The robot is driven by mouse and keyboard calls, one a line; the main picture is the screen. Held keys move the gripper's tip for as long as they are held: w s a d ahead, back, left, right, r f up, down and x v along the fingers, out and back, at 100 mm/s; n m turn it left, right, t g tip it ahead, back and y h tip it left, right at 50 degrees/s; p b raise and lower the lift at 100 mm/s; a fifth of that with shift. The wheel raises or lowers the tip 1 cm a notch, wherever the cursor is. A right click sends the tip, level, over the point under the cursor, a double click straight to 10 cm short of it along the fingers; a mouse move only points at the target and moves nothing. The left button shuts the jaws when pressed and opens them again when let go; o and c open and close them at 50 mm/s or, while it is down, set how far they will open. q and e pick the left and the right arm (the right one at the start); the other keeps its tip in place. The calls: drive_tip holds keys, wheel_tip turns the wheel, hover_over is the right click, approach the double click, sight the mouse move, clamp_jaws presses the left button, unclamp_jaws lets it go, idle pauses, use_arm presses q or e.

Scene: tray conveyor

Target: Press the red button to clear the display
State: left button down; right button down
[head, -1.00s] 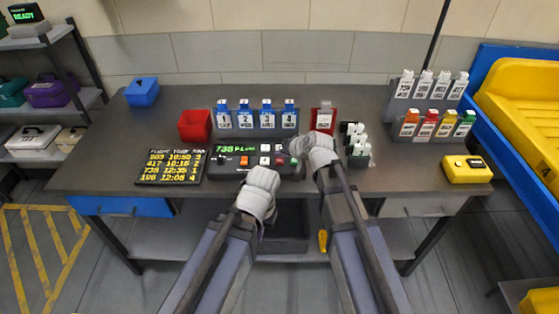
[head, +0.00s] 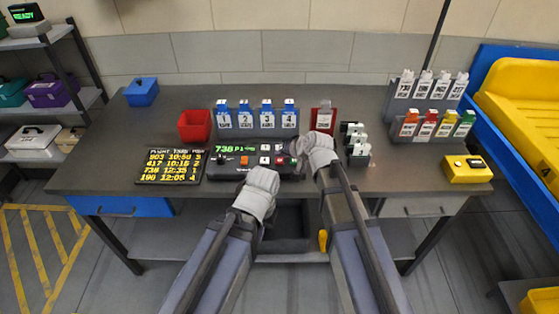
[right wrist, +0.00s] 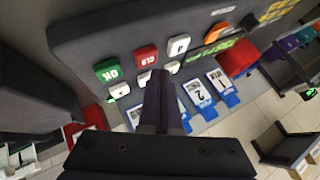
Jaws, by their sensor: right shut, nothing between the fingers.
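A dark console (head: 222,171) stands on the table with a lit green display (head: 236,148) that shows "738" and more small characters. In the right wrist view, its red button (right wrist: 146,57), marked CLR, sits between a green OK button (right wrist: 108,71) and a white key (right wrist: 178,44). My right gripper (right wrist: 160,76) is shut and empty, its tips close to the keys below the red button; contact cannot be told. In the head view my right gripper (head: 307,148) is at the console's right end. My left gripper (head: 262,180) is in front of the console, its fingers hidden.
A flight board (head: 174,165) lies left of the console. A red bin (head: 195,126) and a rack of blue-topped tags (head: 256,118) stand behind. A yellow box (head: 466,169) is at right.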

sight(281, 163)
drive_tip(key=shift+f+b, duration=0.35)
drive_tip(key=shift+f, duration=0.05)
drive_tip(key=shift+f+b, duration=0.45)
idle(0.7)
drive_tip(key=shift+r, duration=0.1)
drive_tip(key=shift+r+p, duration=0.8)
drive_tip(key=shift+p, duration=0.1)
drive_tip(key=shift+r, duration=0.1)
wheel_tip(281, 163, up, 5)
drive_tip(key=p, duration=0.5)
idle(0.6)
